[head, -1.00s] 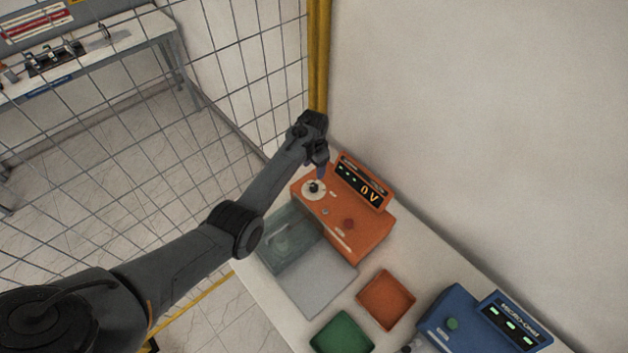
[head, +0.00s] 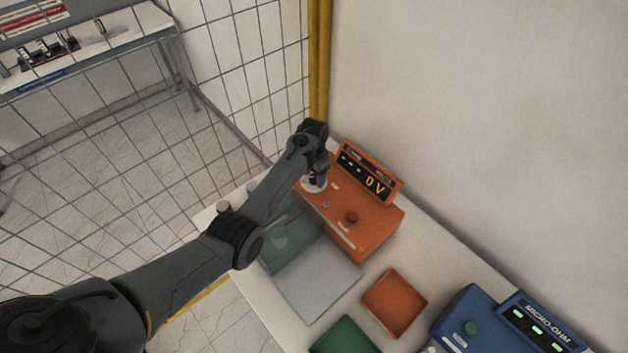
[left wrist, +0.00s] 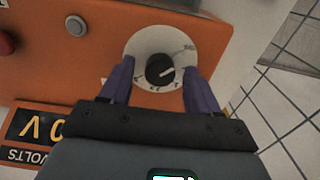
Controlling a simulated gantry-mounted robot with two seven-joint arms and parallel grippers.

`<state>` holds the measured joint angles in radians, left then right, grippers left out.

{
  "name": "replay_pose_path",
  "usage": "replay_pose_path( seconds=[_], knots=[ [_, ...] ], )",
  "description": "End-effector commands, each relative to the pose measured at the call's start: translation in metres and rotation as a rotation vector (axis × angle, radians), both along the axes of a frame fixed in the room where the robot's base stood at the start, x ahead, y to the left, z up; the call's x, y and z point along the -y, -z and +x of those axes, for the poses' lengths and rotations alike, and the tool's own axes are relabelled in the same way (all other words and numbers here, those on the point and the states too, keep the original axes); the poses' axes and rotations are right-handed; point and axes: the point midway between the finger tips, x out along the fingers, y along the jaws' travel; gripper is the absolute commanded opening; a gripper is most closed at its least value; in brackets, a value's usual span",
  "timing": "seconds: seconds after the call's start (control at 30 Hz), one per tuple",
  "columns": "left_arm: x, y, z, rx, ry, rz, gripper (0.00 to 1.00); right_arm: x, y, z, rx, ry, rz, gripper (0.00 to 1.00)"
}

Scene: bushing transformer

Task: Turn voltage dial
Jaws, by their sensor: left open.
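The voltage dial (left wrist: 160,70) is a black knob with a white pointer line on a round white scale plate (left wrist: 140,42). It sits on the orange voltage unit (head: 365,228), whose display (head: 362,178) reads 0 V. My left gripper (left wrist: 158,80) is open, with one purple finger on each side of the knob in the left wrist view. I cannot tell whether the fingers touch the knob. In the head view my left gripper (head: 314,180) is over the dial and hides the knob. My right gripper is not in view.
A red button (head: 352,217) is on the orange unit. A clear box (head: 300,260) stands beside it. An orange tray (head: 395,303), a green tray (head: 345,338) and a blue micro-ohm meter (head: 470,325) are nearer. A wire mesh fence (head: 240,90) stands behind the arm.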

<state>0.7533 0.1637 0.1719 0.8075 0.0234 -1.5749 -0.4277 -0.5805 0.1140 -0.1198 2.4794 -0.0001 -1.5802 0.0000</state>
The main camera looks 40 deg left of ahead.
Motion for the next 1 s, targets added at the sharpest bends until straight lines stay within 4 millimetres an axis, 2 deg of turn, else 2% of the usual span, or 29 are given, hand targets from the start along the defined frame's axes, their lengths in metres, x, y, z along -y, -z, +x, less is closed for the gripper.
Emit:
replay_pose_path(
  seconds=[0.07, 0.37, 0.47, 0.73, 0.77, 1.0],
  knots=[
    [0.0001, 0.0044, 0.0002, 0.0, 0.0, 0.0, 0.61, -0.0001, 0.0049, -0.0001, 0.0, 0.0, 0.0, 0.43],
    [0.0002, 0.0043, 0.0001, 0.0, 0.001, 0.0, 0.61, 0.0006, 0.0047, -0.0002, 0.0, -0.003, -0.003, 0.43],
    [0.0002, 0.0043, 0.0001, 0.0, 0.001, 0.0, 0.49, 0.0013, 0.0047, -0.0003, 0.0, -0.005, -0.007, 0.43],
    [0.0002, 0.0044, 0.0, 0.0, 0.001, 0.0, 0.08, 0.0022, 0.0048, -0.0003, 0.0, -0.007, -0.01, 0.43],
    [0.0002, 0.0044, 0.0, 0.0, 0.001, 0.0, 0.05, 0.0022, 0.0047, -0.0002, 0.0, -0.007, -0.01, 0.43],
    [0.0001, 0.0037, -0.0001, -0.001, 0.023, 0.0, 0.05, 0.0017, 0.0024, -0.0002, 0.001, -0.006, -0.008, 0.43]
  ],
)
